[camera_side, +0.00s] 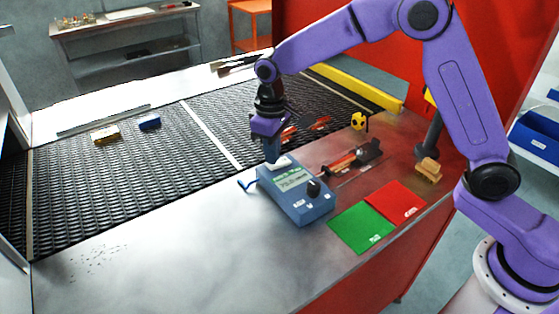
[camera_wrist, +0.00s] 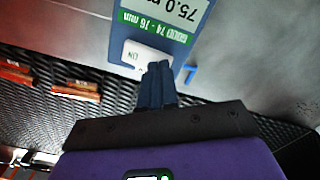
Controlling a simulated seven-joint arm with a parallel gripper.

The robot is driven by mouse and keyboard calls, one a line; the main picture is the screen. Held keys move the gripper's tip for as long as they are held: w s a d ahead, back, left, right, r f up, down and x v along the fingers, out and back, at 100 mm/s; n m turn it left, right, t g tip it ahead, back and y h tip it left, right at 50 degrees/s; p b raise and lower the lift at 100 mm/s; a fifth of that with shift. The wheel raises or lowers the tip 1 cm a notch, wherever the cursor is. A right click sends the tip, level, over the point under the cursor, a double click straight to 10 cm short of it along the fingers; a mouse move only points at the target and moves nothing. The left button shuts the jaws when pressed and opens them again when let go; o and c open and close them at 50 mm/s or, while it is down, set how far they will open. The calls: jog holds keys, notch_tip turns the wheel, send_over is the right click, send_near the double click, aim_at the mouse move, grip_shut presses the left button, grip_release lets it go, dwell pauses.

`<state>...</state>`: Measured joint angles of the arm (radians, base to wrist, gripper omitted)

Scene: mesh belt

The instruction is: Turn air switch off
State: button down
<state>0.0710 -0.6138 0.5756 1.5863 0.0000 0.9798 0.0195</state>
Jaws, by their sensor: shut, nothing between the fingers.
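A blue device (camera_side: 308,213) with a display and a black knob (camera_side: 314,188) stands on the metal table near the mesh belt. A white plate (camera_side: 283,162) is at its far end; in the wrist view the white plate (camera_wrist: 130,56) bears small upside-down lettering, perhaps "ON". The device (camera_wrist: 183,49) also shows there, with "75.0" and "GOOD 74 - 76 mm". Whether the white plate is the air switch, I cannot tell for sure. My gripper (camera_side: 272,158) is shut and empty, pointing down at the plate. In the wrist view my fingertips (camera_wrist: 158,68) overlap its edge; contact is unclear.
A green card (camera_side: 360,229) and red card (camera_side: 397,201) lie right of the device. An orange-and-black tool (camera_side: 350,160) lies behind them. Yellow (camera_side: 105,134) and blue (camera_side: 149,122) blocks rest on the mesh belt (camera_side: 90,185). The table's front left is clear.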

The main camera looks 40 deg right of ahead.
jog(key=shift+f, duration=0.45)
dwell(0.3)
jog(key=shift+r, duration=3.5)
jog(key=shift+s+r, duration=0.1)
jog(key=shift+s, duration=0.15)
jog(key=s+d+n, duration=0.2)
jog(key=s+d, duration=0.3)
jog(key=s, duration=0.5)
jog(key=s+d+f+n, duration=0.1)
jog(key=s+d, duration=0.4)
jog(key=s, duration=0.6)
jog(key=s+d+n, duration=0.3)
jog(key=s+d, duration=0.2)
jog(key=s, duration=0.6)
jog(key=shift+s+d+f+n, duration=0.2)
jog(key=shift+f+n, duration=0.1)
